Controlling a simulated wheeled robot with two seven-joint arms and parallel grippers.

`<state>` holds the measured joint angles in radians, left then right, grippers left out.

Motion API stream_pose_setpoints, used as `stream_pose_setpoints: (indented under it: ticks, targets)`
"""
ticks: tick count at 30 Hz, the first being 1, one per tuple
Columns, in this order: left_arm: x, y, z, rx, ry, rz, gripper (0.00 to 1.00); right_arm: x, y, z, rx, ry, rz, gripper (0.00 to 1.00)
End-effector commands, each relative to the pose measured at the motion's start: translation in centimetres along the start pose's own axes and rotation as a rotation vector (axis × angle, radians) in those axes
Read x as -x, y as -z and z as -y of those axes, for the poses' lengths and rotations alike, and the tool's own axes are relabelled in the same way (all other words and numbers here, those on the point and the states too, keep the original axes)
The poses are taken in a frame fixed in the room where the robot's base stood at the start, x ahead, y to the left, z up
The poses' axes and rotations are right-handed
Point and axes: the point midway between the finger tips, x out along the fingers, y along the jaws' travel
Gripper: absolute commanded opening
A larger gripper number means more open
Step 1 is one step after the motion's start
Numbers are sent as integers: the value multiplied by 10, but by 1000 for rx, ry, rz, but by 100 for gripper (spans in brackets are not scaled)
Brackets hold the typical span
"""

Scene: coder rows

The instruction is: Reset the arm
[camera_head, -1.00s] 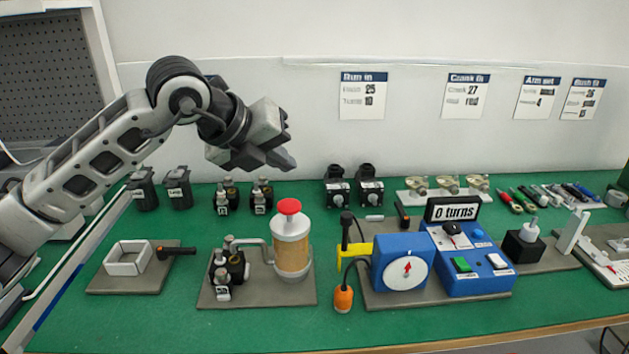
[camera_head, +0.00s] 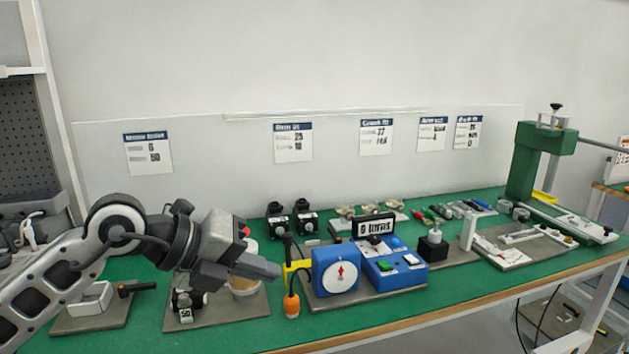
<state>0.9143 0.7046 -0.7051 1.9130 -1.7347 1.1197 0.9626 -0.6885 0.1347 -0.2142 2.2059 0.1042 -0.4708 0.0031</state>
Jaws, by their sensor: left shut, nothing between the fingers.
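My left arm comes in from the left edge. My left gripper (camera_head: 262,268) is shut and empty, held above the left part of the green bench (camera_head: 243,334). It points right, and its fingertips show just left of the blue box with the dial (camera_head: 336,270). The gripper and wrist hide much of the tan jar (camera_head: 244,290) and its red top. My right gripper does not show.
A blue control box (camera_head: 392,270) with a turns display (camera_head: 373,227) stands mid-bench. An orange-handled tool (camera_head: 292,306) hangs beside the dial box. Two black fixtures (camera_head: 304,218) stand behind. A green press (camera_head: 537,160) stands at the far right. The front bench strip is clear.

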Motion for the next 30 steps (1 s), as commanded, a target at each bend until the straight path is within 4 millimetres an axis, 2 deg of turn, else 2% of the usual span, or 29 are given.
stream_pose_setpoints:
  ticks: [1, 3, 7, 10, 13, 14, 17, 20, 21, 24, 27, 30]
  targets:
    - [-10, 15, 6, 30, 78, -44, 0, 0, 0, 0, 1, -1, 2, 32]
    - [-19, 34, 18, 74, 198, -93, 0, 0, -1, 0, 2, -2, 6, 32]
    - [-27, 64, 44, 222, 477, -157, 0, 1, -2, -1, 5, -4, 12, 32]
    - [-22, 76, 59, 439, 740, -149, 0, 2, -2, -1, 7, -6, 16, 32]
    - [-12, 70, 49, 737, 963, -57, 0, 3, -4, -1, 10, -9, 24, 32]
    - [-10, 67, 40, 837, 1012, -16, 0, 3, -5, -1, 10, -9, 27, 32]
    - [-9, 62, -9, 1193, 1101, 155, 0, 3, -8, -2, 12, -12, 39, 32]
    - [-17, 79, -80, 1567, 1072, 348, 0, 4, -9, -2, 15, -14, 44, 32]
    - [-21, 92, -107, 1703, 1033, 418, 0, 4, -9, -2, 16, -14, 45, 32]
    - [-30, 136, -162, 1987, 899, 551, 0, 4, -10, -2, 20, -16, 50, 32]
    - [-37, 181, -199, 2196, 755, 632, 0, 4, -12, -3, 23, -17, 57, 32]
    - [-40, 216, -219, 2333, 641, 672, 0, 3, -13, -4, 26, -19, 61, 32]
